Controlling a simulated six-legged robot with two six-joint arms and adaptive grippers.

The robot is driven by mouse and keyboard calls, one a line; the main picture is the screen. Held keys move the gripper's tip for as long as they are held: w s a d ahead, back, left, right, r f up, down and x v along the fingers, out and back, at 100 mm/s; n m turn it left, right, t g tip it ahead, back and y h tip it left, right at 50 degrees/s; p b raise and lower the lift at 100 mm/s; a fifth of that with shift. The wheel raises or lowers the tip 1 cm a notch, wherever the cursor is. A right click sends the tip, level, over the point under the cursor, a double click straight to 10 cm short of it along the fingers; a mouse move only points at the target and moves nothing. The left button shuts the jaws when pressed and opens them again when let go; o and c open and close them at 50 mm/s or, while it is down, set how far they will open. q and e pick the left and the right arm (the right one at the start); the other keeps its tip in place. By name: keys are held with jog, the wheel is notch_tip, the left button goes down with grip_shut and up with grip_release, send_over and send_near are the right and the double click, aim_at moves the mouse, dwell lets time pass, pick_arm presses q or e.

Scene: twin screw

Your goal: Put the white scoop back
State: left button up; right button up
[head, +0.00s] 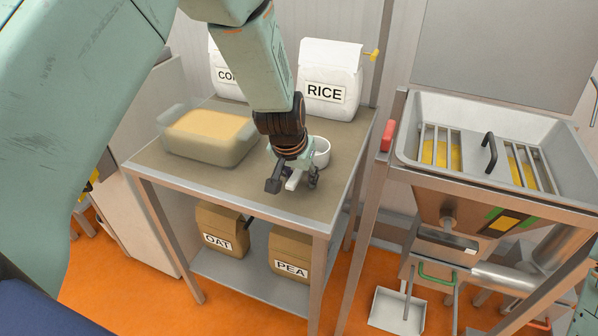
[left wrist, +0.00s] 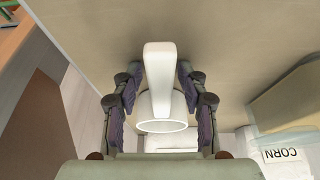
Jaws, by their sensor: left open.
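The white scoop (head: 321,151) is on the table (head: 180,185), partly hidden behind my left gripper in the head view. In the left wrist view its handle (left wrist: 158,65) points up the picture and its round cup (left wrist: 162,126) is toward the bottom. My left gripper (head: 292,183) is open, low over the right part of the table. In the left wrist view the fingers of this gripper (left wrist: 158,98) stand on both sides of the scoop, with gaps beside the handle. My right gripper is not in view.
A clear bin of tan grain (head: 170,149) stands on the table's left. RICE (head: 330,85) and CORN (head: 226,78) bags stand at the back. OAT (head: 220,230) and PEA (head: 289,255) bags are on the lower shelf. A metal hopper machine (head: 450,180) is at the right.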

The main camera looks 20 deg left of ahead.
pick_arm(q)
jog(key=v, duration=1.2)
